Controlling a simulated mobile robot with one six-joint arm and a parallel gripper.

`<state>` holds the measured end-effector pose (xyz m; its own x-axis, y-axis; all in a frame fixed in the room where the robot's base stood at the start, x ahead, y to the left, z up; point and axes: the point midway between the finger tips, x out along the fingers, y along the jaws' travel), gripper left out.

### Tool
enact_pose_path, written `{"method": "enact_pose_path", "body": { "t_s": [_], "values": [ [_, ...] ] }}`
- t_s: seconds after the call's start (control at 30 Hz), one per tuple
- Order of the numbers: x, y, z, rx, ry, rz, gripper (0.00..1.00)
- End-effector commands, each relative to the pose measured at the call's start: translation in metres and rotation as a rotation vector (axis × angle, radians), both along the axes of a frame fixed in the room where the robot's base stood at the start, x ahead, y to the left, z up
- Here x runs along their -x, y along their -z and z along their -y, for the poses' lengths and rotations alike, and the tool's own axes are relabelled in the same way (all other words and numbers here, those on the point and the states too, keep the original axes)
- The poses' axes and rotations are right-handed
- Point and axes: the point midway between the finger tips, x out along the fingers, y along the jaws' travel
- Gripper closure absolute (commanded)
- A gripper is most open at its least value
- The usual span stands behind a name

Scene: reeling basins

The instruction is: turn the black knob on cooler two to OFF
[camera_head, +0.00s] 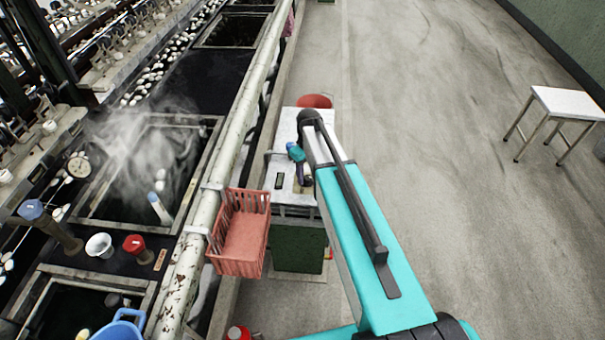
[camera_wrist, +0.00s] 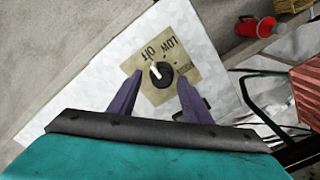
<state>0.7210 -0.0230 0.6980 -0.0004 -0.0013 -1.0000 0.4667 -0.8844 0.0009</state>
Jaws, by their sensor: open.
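The black knob (camera_wrist: 160,74) sits on a tan label plate (camera_wrist: 172,82) on a pale cooler top in the wrist view. Its white pointer line slants up and left, toward the printed word "Off". The word "LOW" is printed beside it, to the right. My gripper (camera_wrist: 159,80) is open, with one purple finger on each side of the knob; contact cannot be told. In the head view, my gripper (camera_head: 303,176) is low over the white top of the cooler (camera_head: 285,196), which has a dark green front. The knob is hidden there.
A red basket (camera_head: 242,238) hangs by the pipe rail (camera_head: 219,172) left of the cooler. A red bucket (camera_head: 314,101) stands beyond the cooler. Steaming basins lie at left. A white stool (camera_head: 568,103) stands at right, with open floor between.

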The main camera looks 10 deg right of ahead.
Motion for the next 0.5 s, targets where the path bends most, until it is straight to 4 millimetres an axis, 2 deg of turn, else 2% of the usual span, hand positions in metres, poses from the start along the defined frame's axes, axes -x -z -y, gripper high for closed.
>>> {"method": "enact_pose_path", "body": {
  "t_s": [0.27,0.5],
  "values": [
    [-0.001,-0.014,-0.001,-0.001,0.0,0.002,0.55],
    [-0.002,-0.04,-0.001,0.0,0.0,0.002,0.55]
  ]
}}
